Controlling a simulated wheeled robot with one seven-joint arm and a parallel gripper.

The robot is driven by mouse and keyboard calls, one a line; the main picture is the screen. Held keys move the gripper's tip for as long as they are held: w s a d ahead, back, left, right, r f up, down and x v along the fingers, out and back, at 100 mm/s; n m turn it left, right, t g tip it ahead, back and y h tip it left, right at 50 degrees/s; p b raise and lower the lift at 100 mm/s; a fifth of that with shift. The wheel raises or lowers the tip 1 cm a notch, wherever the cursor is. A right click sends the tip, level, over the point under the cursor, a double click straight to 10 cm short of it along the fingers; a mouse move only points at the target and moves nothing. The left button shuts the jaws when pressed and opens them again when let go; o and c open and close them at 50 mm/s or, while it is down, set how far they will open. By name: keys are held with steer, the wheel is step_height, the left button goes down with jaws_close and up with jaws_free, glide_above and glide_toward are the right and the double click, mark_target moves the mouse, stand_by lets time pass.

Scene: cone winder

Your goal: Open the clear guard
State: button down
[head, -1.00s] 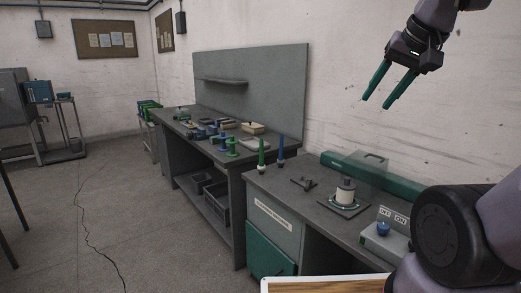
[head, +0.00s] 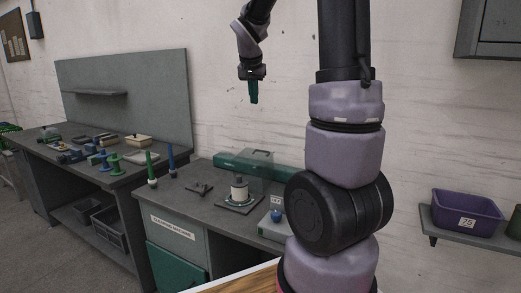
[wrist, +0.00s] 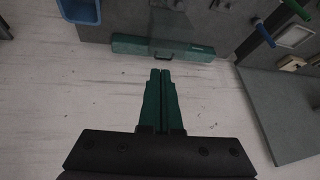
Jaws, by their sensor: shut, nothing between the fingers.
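The clear guard (head: 256,170) stands on the winder bench, a see-through cover with a dark handle on its top, against the green winder housing (head: 228,163). A white cone (head: 239,190) on a square base plate stands at the guard's front. In the wrist view the green housing (wrist: 130,43) lies beyond my fingertips, with the guard's handle (wrist: 163,58) near its middle. My gripper (head: 253,101) is shut and empty, pointing down in the air above the guard and apart from it. Its green fingers (wrist: 161,71) lie side by side in the wrist view.
A control box with a blue knob (head: 277,215) sits right of the cone, partly behind my arm. A green spindle (head: 151,168) and a blue spindle (head: 171,160) stand at the bench's left. A purple bin (head: 467,212) rests on a wall shelf at right.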

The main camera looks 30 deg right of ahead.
steer(key=w+d+f+h, duration=0.1)
steer(key=w+d+f, duration=0.4)
steer(key=w+f, duration=0.4)
steer(key=w+d+f+m+h, duration=0.1)
steer(key=w+d+f, duration=0.4)
steer(key=w+f, duration=0.4)
steer(key=w+d+f+h, duration=0.2)
steer(key=w+d+f, duration=0.3)
steer(key=w+f, duration=0.4)
steer(key=shift+d+f+m, duration=0.15)
steer(key=shift+f, duration=0.45)
steer(key=shift+d+f+m, duration=0.15)
steer(key=shift+f, duration=0.45)
steer(key=x, duration=0.5)
steer(key=shift+w+d, duration=0.2)
steer(key=shift+d, duration=0.1)
